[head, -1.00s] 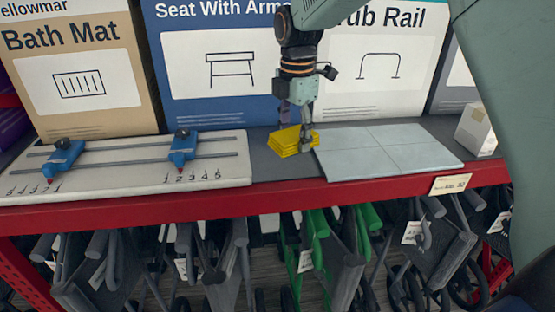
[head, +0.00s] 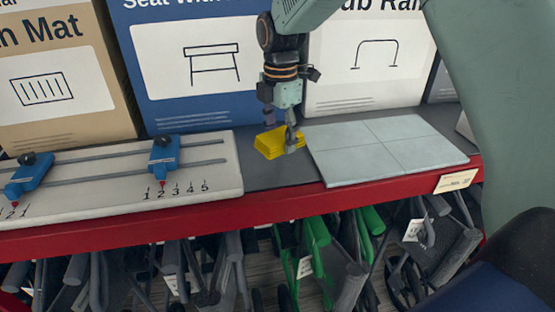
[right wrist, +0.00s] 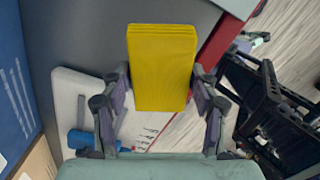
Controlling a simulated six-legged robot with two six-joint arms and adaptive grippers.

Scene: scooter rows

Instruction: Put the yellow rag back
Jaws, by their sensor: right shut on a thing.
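The yellow rag (head: 270,144) is a folded, layered block at the grey strip of the shelf, between the white slider board and the pale tiled panel. My right gripper (head: 283,137) points down and is shut on it. In the right wrist view the yellow rag (right wrist: 161,68) sits between the two fingers of my right gripper (right wrist: 162,95). Whether the rag touches the shelf or hangs just above it, I cannot tell. My left gripper is not in view.
The white board (head: 110,187) with blue sliders (head: 164,155) lies to the left. The tiled panel (head: 390,147) lies to the right. Large boxes (head: 200,60) stand behind. The red shelf edge (head: 250,211) runs in front, with folded scooters and wheels below.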

